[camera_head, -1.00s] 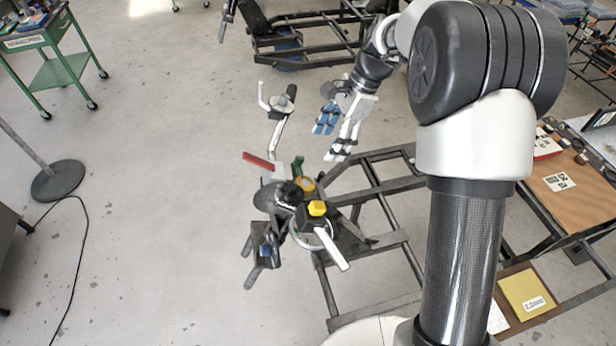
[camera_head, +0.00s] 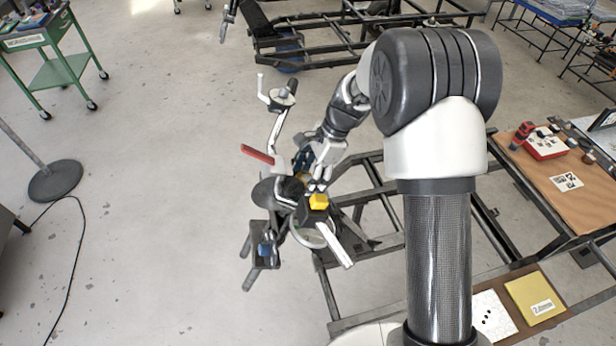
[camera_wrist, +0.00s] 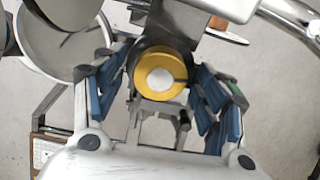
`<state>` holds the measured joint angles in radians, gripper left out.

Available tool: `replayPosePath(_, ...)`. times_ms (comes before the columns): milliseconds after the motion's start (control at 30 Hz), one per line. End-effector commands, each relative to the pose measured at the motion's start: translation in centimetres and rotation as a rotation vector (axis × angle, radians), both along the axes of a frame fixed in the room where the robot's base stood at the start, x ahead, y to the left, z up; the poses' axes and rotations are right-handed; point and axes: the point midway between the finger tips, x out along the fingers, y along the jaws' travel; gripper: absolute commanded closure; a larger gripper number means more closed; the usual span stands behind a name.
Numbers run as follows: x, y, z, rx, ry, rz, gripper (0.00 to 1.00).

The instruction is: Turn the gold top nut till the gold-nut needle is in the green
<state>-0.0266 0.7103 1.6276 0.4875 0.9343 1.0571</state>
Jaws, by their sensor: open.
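A round gold piece with a white centre (camera_wrist: 160,75) faces the wrist camera, apparently the gold top nut; a dark mark crosses its right side. My gripper (camera_wrist: 161,88) is open, with blue-padded fingers on the left and right of this piece. I cannot tell whether they touch it. I cannot make out a gauge needle or a green zone.
A red-handled bar (camera_head: 257,154) and white levers stick out around the assembly. A dark metal frame (camera_head: 385,215) lies to its right. A brown-topped bench (camera_head: 560,175) is further right. The floor to the left is open up to a round stand base (camera_head: 55,181).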

Motion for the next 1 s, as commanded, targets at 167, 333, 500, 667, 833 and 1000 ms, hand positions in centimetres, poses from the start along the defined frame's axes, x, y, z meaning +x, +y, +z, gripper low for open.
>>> replayPosePath(167,-0.01,0.01,0.03,0.0,0.0,0.0,0.34)
replayPosePath(333,-0.01,0.0,0.04,0.0,0.0,0.0,0.45)
replayPosePath(500,-0.01,0.0,0.03,0.0,0.001,0.0,0.57)
replayPosePath(667,-0.01,-0.01,0.04,0.0,0.001,0.0,0.68)
replayPosePath(833,-0.02,-0.01,0.03,0.0,0.001,0.0,0.78)
replayPosePath(1000,-0.02,0.0,0.04,0.0,-0.002,0.008,0.78)
